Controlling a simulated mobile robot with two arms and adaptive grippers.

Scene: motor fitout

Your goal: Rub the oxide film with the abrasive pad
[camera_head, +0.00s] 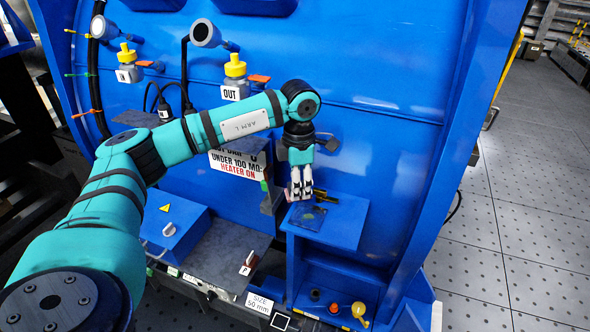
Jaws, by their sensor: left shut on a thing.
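My left gripper (301,190) points down over the small blue shelf (345,224) on the motor's side. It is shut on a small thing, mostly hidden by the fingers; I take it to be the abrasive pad. A dark, partly see-through patch (308,217) lies on the shelf just below the fingertips; I cannot tell for sure whether it is the oxide film. A brass-coloured piece (320,195) shows just right of the fingers. Whether the held thing touches the patch is too small to tell. My right gripper is not in view.
A blue box (180,228) and a grey ledge (225,258) lie left of the shelf. Small caps and a yellow part (359,310) sit in the bay below. A heater sign (235,163) and an OUT valve (235,75) are behind my arm. Open floor lies right.

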